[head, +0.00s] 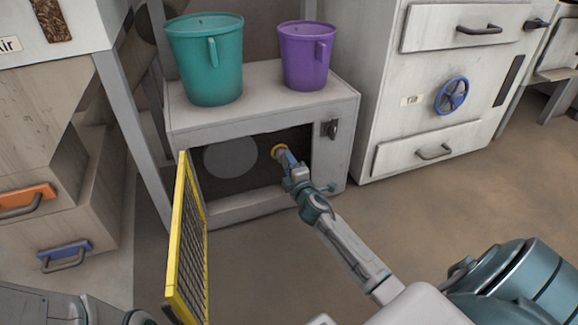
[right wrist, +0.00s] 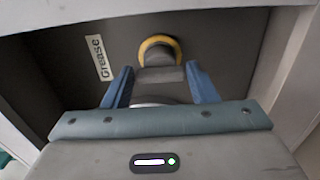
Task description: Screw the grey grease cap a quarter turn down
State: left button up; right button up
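The grey grease cap (right wrist: 160,76) is in the right wrist view, in front of a yellow ring (right wrist: 158,42) on the dark inner wall. A "Grease" label (right wrist: 99,58) is left of it. My right gripper (right wrist: 160,72) has one blue finger on each side of the cap, very close to it; whether they touch it is not clear. In the head view my right gripper (head: 286,157) reaches into the cabinet opening at the yellow ring (head: 280,151) and mostly hides the cap. My left gripper is not clearly visible.
The grey cabinet (head: 335,165) carries a teal bucket (head: 208,75) and a purple bucket (head: 306,65). Its yellow-framed mesh door (head: 186,245) stands open on the left. The opening's edges lie close around my right gripper. A white cabinet (head: 400,110) stands right; floor in front is clear.

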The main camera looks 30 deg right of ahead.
jog(key=o, duration=0.3)
jog(key=shift+o, duration=0.2)
jog(key=shift+s, duration=0.1)
jog(key=p+v, duration=0.1)
jog(key=v, duration=0.9)
jog(key=shift+s+p, duration=0.35)
jog(key=shift+p, duration=0.05)
